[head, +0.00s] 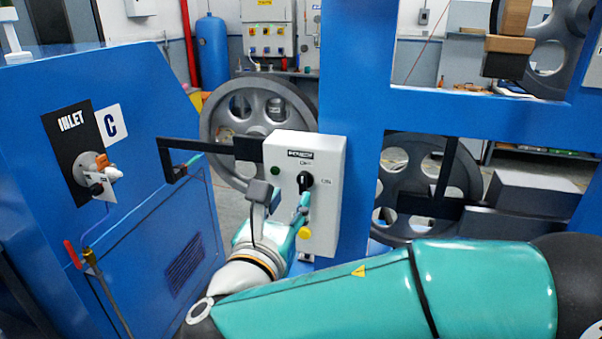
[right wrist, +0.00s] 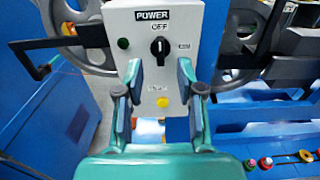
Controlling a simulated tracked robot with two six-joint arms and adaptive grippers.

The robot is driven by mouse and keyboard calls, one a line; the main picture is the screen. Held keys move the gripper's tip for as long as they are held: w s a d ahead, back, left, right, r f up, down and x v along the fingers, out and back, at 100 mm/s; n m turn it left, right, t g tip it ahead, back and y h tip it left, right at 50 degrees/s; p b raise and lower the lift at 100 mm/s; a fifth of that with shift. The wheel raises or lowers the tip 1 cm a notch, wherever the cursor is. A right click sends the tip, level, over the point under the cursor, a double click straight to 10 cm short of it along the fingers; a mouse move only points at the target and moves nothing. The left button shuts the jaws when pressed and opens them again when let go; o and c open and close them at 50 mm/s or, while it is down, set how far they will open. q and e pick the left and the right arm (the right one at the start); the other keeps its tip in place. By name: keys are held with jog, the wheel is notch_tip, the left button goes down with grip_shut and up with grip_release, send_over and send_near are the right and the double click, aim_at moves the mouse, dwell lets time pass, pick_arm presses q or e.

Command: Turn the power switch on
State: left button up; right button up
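A grey control box (head: 333,165) on the blue frame bears the black rotary power switch (head: 304,182). In the right wrist view the power switch (right wrist: 158,47) sits below the labels POWER and OFF, with another label to its right. Its white mark is upright, toward OFF. My right gripper (head: 282,200) is in front of the box, its fingers apart and empty. In the right wrist view the gripper (right wrist: 158,66) has a finger on each side, just below the switch. Whether they touch the box is unclear. My left gripper is not in view.
A green lamp (right wrist: 123,43) is left of the switch and a yellow button (right wrist: 162,102) is below it. Large grey pulleys (head: 222,112) stand behind.

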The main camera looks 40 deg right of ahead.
aim_at(302, 178)
jog(key=p+x, duration=0.1)
jog(key=x, duration=0.7)
jog(key=shift+w+d+p, duration=0.15)
jog(key=shift+w+p, duration=0.05)
jog(key=shift+p, duration=0.15)
grip_shut()
